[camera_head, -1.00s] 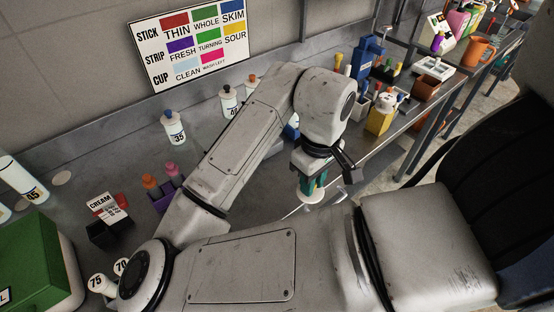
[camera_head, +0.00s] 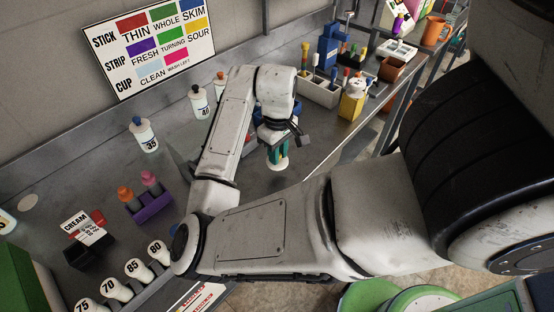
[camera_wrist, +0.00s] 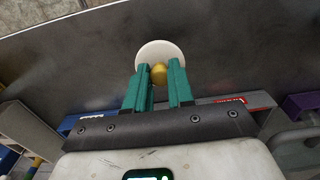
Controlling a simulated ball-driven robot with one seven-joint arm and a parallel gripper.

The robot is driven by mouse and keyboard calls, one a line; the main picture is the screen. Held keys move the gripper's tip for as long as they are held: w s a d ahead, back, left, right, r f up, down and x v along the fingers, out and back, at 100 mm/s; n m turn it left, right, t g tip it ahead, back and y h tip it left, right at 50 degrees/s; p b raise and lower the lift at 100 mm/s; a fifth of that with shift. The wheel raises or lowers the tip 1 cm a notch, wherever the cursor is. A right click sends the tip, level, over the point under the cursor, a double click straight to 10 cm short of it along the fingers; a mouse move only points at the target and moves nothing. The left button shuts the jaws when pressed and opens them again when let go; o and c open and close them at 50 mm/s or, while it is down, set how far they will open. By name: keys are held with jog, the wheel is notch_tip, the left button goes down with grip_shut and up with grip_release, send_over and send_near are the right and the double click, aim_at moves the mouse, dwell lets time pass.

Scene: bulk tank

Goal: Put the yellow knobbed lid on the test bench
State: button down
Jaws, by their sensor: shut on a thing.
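The yellow knobbed lid is a pale round disc (camera_wrist: 160,50) with a gold-yellow knob (camera_wrist: 159,74) in the wrist view. My gripper (camera_wrist: 160,80) has green fingers shut on the knob, one on each side. In the head view the lid (camera_head: 278,165) shows as a pale disc under my gripper (camera_head: 277,152), over the grey bench (camera_head: 240,180). I cannot tell whether the disc touches the bench surface. My arm hides part of the bench behind it.
White bottles (camera_head: 145,135) stand along the back below the colour chart (camera_head: 150,45). A purple holder (camera_head: 150,205) and a black block with a CREAM card (camera_head: 85,230) stand at left. A white rack (camera_head: 320,88) and yellow container (camera_head: 352,100) stand at right. Bare bench lies around the lid.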

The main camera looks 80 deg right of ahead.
jog(key=shift+d+f, duration=0.15)
jog(key=shift+f, duration=0.05)
jog(key=shift+w+d+f, duration=0.1)
jog(key=shift+f, duration=0.8)
jog(key=shift+w+d+f, duration=0.1)
jog(key=shift+f, duration=0.75)
jog(key=shift+f, duration=0.15)
jog(key=c, duration=1)
grip_release()
notch_tip(320, 180, up, 12)
jog(key=shift+r+p, duration=0.2)
jog(key=shift+p, duration=0.45)
